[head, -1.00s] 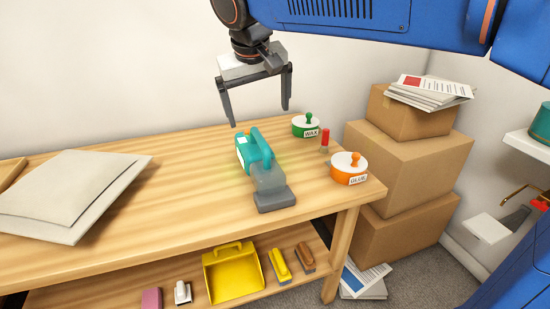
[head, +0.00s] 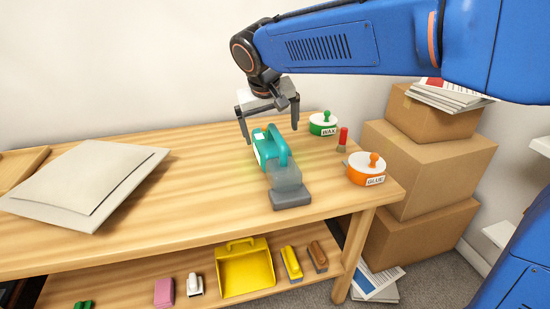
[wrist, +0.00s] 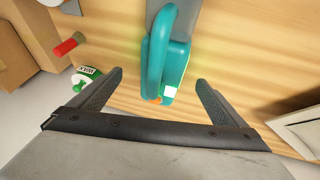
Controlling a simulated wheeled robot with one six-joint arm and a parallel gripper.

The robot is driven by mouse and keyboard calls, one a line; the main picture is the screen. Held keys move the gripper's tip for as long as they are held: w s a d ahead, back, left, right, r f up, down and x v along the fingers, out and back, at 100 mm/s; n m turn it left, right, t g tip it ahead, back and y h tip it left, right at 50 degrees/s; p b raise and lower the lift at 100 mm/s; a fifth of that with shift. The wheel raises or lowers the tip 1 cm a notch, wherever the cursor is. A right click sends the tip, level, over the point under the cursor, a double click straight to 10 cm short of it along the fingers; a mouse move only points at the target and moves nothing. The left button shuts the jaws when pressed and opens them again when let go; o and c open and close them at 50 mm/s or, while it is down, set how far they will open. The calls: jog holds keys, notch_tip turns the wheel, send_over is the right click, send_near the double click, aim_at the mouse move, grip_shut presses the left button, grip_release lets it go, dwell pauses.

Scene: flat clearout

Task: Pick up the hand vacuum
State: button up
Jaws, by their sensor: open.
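The hand vacuum (head: 278,165) lies on the wooden workbench, with a teal body and handle, a clear section and a grey nozzle toward the bench's front. In the wrist view its teal handle (wrist: 158,55) shows ahead of my jaws, roughly between their lines. My gripper (head: 271,138) is open and empty, above and behind the vacuum's teal end, with one finger on each side of it. In the wrist view the two fingers (wrist: 160,88) are wide apart. I cannot tell the exact height of the fingertips above the bench.
A green wax pot (head: 323,124), a red-handled tool (head: 342,139) and an orange glue pot (head: 367,170) stand to the right. Grey padded envelopes (head: 85,180) lie at the left. Stacked boxes (head: 425,165) stand beyond the bench's right end. The lower shelf holds a yellow dustpan (head: 245,268) and brushes.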

aim_at(272, 144)
jog(key=shift+x, duration=3)
jog(key=shift+s+a, duration=0.1)
jog(key=shift+s, duration=0.05)
jog(key=c, duration=2)
jog(key=shift+r, duration=5)
jog(key=o, duration=1.1)
jog(key=c, duration=0.4)
jog(key=shift+c, duration=0.2)
